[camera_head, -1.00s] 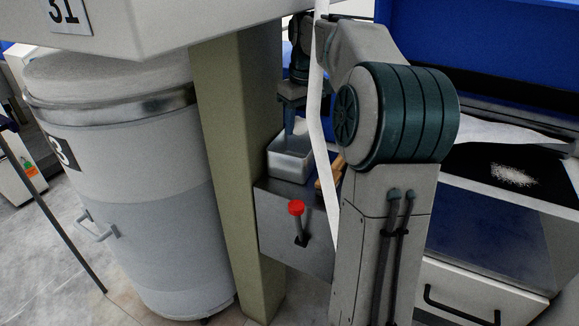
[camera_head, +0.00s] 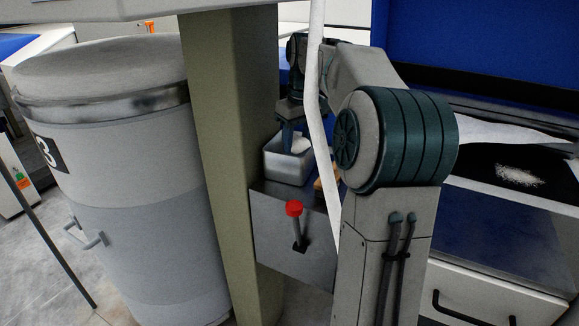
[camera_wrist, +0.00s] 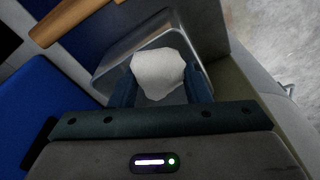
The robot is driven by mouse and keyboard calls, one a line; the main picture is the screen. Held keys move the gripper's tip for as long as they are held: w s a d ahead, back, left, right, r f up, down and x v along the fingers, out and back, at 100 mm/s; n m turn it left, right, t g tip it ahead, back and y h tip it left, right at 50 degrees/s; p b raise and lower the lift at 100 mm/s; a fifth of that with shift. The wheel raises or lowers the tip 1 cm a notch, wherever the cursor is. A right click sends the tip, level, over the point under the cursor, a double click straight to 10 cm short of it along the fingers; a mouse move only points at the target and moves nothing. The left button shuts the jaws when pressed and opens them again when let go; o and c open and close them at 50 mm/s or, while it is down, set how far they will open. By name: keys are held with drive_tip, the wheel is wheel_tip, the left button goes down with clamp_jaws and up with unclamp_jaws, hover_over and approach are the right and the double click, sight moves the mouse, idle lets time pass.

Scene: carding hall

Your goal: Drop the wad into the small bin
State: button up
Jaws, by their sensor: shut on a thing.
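The wad (camera_wrist: 158,73) is white and lumpy. In the wrist view it sits between the two fingers of my gripper (camera_wrist: 163,92), which is shut on it. The small bin (camera_wrist: 108,63) is an open metal box just beyond and around the wad in that view. In the head view the small bin (camera_head: 287,166) stands on a grey metal box, and my gripper (camera_head: 289,140) points down over its opening. A bit of the white wad (camera_head: 301,145) shows at the bin's rim. I cannot tell how deep the wad is in the bin.
A red-knobbed lever (camera_head: 295,209) sticks out of the grey box (camera_head: 290,235). A wooden handle (camera_wrist: 72,20) lies beside the bin. A white strip (camera_head: 320,130) hangs in front of my arm. An olive post (camera_head: 230,150) and a large grey can (camera_head: 125,190) stand left.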

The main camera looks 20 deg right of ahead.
drive_tip(key=o, duration=1)
drive_tip(key=shift+r, duration=0.1)
drive_tip(key=shift+r, duration=0.35)
drive_tip(key=r, duration=0.1)
drive_tip(key=r+p, duration=0.1)
drive_tip(key=s+d+r, duration=0.1)
drive_tip(key=r, duration=0.1)
drive_tip(key=shift+r+p, duration=0.1)
drive_tip(key=shift+p, duration=0.3)
drive_tip(key=s+d+r, duration=0.2)
drive_tip(key=s+d+r+p, duration=0.1)
drive_tip(key=s+d+r, duration=0.1)
drive_tip(key=s, duration=0.1)
drive_tip(key=s+d+r, duration=0.2)
drive_tip(key=d, duration=0.1)
drive_tip(key=shift+s, duration=0.3)
